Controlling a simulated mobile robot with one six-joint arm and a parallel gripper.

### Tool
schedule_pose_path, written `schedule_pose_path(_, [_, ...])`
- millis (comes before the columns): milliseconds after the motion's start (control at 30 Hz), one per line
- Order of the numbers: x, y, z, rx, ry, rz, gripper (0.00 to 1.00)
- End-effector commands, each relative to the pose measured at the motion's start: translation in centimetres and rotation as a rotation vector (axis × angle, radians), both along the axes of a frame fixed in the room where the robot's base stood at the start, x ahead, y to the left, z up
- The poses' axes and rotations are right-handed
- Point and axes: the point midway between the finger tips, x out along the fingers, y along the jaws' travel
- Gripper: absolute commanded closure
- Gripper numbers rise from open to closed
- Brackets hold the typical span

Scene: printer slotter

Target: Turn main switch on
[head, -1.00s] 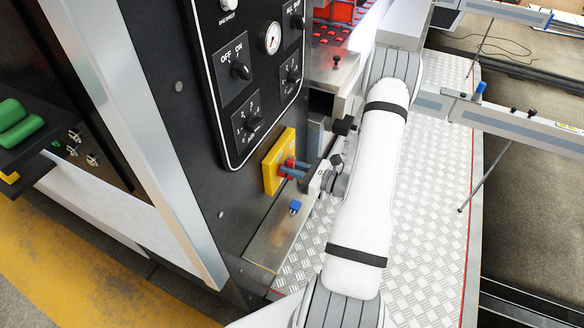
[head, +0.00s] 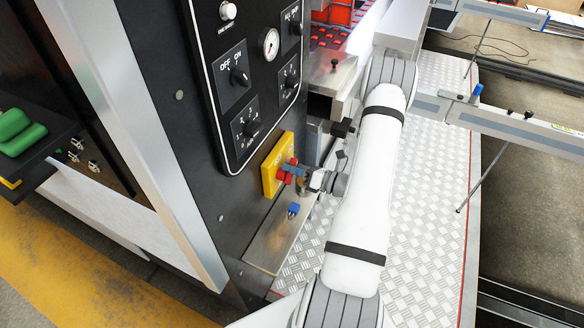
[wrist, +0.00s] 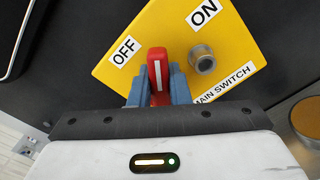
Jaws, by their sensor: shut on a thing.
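The main switch is a yellow plate (head: 272,174) on the black panel's lower right part. It also shows in the wrist view (wrist: 185,35), with OFF, ON and MAIN SWITCH labels. Its red handle (wrist: 158,68) has a white stripe that points up in the wrist view, between the OFF and ON labels. My gripper (wrist: 159,88) is shut on the red handle, one blue finger on each side. In the head view my gripper (head: 294,171) reaches the switch from the right. The handle's lower part is hidden by my gripper.
A round metal cylinder (wrist: 202,60) stands beside the handle on the plate. A control panel with knobs (head: 240,75) and a gauge (head: 269,43) lies above the switch. A blue padlock-like object (head: 293,210) rests on the metal ledge (head: 268,247) below. Diamond-plate floor (head: 425,200) lies to the right.

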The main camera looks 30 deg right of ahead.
Motion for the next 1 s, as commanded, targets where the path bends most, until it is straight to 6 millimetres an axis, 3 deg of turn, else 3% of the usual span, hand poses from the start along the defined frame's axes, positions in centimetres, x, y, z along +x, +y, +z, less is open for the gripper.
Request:
schedule_pose_path(600, [0.3,-0.5,-1.6,0.452,0.361,0.002,1.0])
schedule_pose_path(1000, [0.4,-0.5,-2.2,0.644,0.511,0.002,1.0])
